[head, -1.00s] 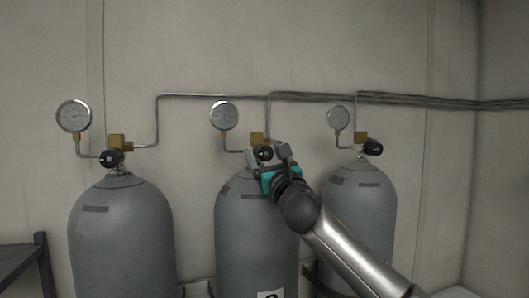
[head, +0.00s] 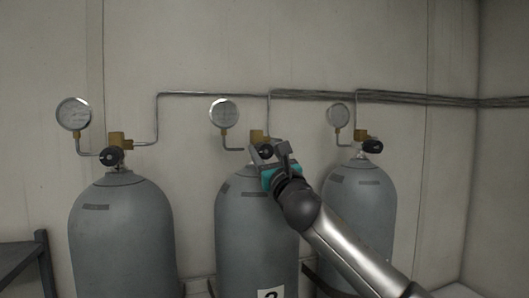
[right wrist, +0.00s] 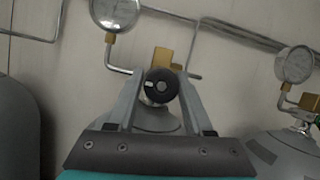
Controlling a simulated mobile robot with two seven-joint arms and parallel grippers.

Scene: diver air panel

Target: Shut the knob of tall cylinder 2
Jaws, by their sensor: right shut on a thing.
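Tall cylinder 2 (head: 243,225) is the grey middle cylinder, with part of a number label (head: 270,294) low on it. Its black round knob (head: 266,150) sits in front of a brass valve (head: 258,136). My right gripper (head: 268,153) comes in from the lower right and is shut on the knob. In the right wrist view the knob (right wrist: 161,85) is between the two grey fingers, with a white mark on the left of its face. The brass valve (right wrist: 166,59) shows behind it. My left gripper is not in view.
Two similar cylinders stand at the left (head: 121,235) and right (head: 362,205), each with a black knob and gauge. The middle gauge (head: 224,114) is left of my gripper. Thin pipes run along the wall. A dark shelf (head: 24,258) is at lower left.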

